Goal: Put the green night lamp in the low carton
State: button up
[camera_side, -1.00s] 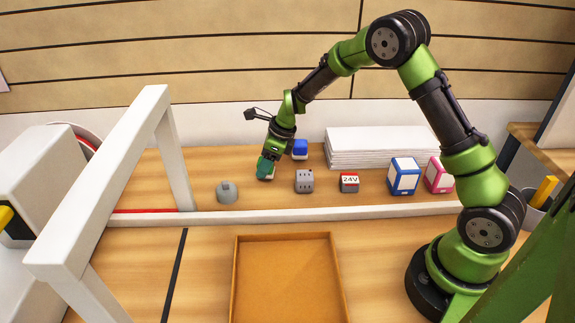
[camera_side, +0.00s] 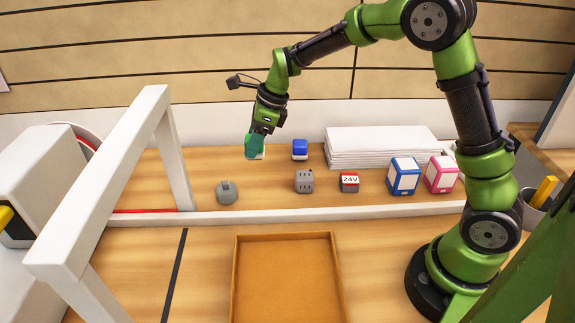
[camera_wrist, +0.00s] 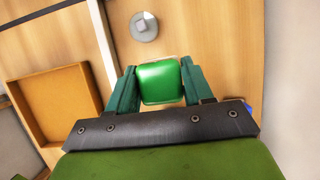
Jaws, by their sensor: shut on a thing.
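The green night lamp (camera_wrist: 160,82) is a rounded green block with a pale rim, held between the two teal fingers of my gripper (camera_wrist: 163,85) in the wrist view. In the side view my gripper (camera_side: 256,142) is shut on it, and the lamp's pale lower part (camera_side: 256,155) shows below the fingers. It is held above the wooden table at the back left. The low carton (camera_side: 237,285) is an open, shallow orange-brown box at the front middle, empty. It also shows at the left of the wrist view (camera_wrist: 92,105).
A white rail (camera_side: 300,215) runs between the lamp's area and the carton. A grey domed thing (camera_side: 227,192), a grey socket block (camera_side: 304,181), a blue-and-white block (camera_side: 300,150) and a 24V block (camera_side: 349,183) stand behind it. A white frame (camera_side: 110,180) rises at left.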

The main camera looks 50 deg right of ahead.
jog(key=s+a+n+g+y, duration=0.1)
jog(key=s+a+n+g, duration=0.2)
jog(key=s+a+n, duration=0.55)
jog(key=n+g, duration=0.4)
jog(key=n, duration=0.6)
send_over(286, 273)
jog(key=w+d, duration=0.1)
notch_tip(286, 273, down, 2)
jog(key=f, duration=0.1)
jog(key=shift+h, duration=0.5)
jog(key=f, duration=0.7)
jog(key=shift+w+d, duration=0.2)
jog(key=shift+w, duration=0.05)
jog(key=shift+f, duration=0.1)
jog(key=o, duration=1)
jog(key=shift+f, duration=0.1)
jog(key=shift+o, duration=0.2)
